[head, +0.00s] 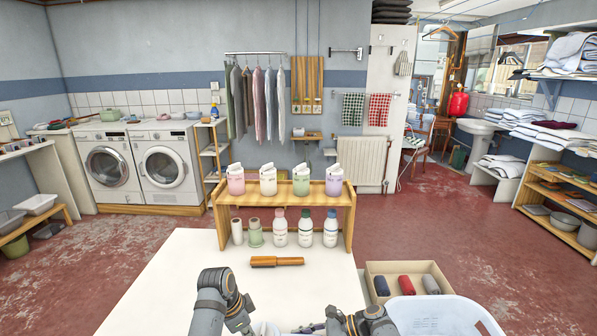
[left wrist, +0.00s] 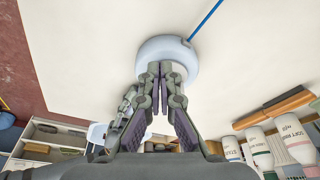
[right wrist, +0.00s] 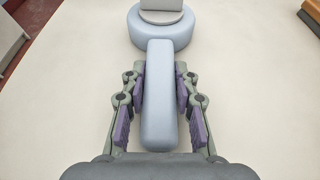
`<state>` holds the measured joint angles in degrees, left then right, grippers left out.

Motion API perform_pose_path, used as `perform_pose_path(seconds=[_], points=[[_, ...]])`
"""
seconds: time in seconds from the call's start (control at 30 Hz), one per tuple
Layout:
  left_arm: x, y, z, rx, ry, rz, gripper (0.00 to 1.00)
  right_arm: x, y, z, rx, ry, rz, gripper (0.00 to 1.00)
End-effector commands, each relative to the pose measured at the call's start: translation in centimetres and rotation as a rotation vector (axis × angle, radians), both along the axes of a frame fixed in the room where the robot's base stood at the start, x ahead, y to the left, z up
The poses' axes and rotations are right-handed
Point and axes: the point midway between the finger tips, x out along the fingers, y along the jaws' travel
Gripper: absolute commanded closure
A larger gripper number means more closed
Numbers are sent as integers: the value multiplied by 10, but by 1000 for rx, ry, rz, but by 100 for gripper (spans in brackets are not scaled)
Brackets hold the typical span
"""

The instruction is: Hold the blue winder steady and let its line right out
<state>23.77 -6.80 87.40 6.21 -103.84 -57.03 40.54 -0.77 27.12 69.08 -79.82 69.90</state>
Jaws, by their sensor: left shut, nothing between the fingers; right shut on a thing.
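The pale blue winder has a round body (right wrist: 150,32) and a thick straight handle (right wrist: 158,100). In the right wrist view my right gripper (right wrist: 159,80) is shut on the handle, one finger on each side. A pale grey piece sits on top of the body. In the left wrist view the round body (left wrist: 165,50) lies beyond my left gripper (left wrist: 160,70), which is shut and empty, its tips overlapping the body in the picture; I cannot tell whether they touch. A blue line (left wrist: 206,18) runs from the body to the upper right. In the head view the winder is not clearly visible.
At the right are a box (head: 440,272) of coloured rolls and a white basin (head: 440,318). The table's left side is clear.

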Motion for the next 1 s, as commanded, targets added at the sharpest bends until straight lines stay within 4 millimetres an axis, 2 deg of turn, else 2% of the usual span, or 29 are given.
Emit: perform_pose_path(seconds=[0.23,0.63,1.0], points=[[-2,2,6,0,-2,-1,100,0,0,0,0,0,0,100],[-1,2,57,1,-3,1,100,0,0,0,0,0,1,100],[-2,2,60,1,0,0,100,0,0,0,0,0,1,100]])
